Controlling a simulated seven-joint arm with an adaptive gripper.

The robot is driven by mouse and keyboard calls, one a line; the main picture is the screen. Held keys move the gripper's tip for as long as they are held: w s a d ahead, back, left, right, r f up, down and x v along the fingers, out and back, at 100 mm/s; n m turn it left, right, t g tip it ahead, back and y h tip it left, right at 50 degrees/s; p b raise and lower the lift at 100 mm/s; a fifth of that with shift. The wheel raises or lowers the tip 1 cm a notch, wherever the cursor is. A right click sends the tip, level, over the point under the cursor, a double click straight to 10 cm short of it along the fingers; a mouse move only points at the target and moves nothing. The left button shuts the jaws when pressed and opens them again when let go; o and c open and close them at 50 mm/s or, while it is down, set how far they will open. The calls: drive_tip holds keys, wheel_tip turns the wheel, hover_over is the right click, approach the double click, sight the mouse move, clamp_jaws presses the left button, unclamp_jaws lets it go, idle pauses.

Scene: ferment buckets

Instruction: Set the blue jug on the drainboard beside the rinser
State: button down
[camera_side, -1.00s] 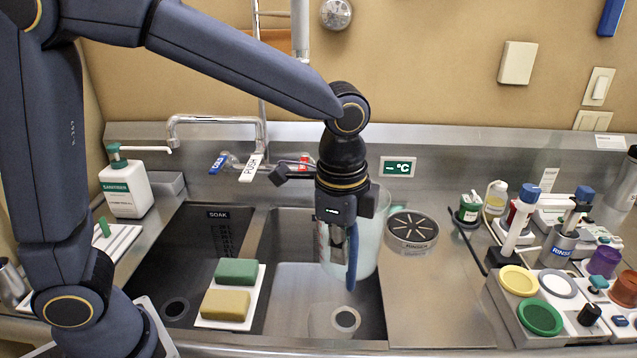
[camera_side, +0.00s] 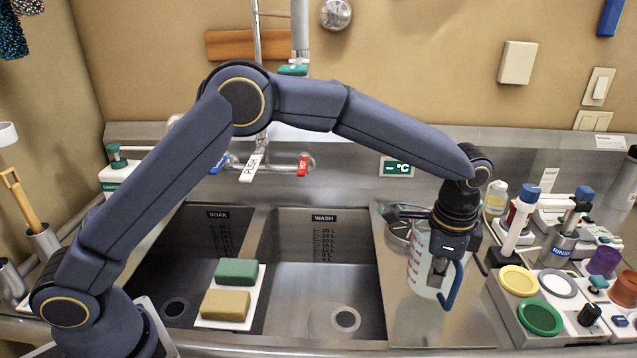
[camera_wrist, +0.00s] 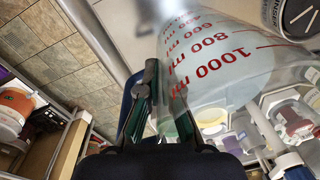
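The blue jug (camera_side: 422,272) is a clear, upright measuring jug with a blue handle (camera_side: 452,288) and red millilitre marks. It is over the steel drainboard (camera_side: 455,325), to the right of the wash basin. I cannot tell whether its base touches the board. My gripper (camera_side: 438,268) points down and is shut on the jug near its handle. In the wrist view, the fingers (camera_wrist: 148,105) are beside the jug (camera_wrist: 225,70). The round rinser (camera_side: 398,240) is just behind and left of the jug, partly hidden by my wrist; it also shows in the wrist view (camera_wrist: 290,18).
Right of the jug stands a white holder (camera_side: 535,325) with yellow and green round pieces and several bottles behind it. The wash basin (camera_side: 320,290) is on the left, with two sponges (camera_side: 232,290) on a white tray. Bare drainboard lies in front of the jug.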

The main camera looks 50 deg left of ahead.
sight(433, 298)
drive_tip(key=shift+w+d+f, duration=0.15)
drive_tip(key=shift+w+f, duration=0.2)
drive_tip(key=shift+w, duration=0.05)
drive_tip(key=shift+w+f, duration=0.15)
drive_tip(key=shift+f, duration=1.55)
drive_tip(key=shift+f, duration=0.15)
drive_tip(key=c, duration=1.3)
unclamp_jaws()
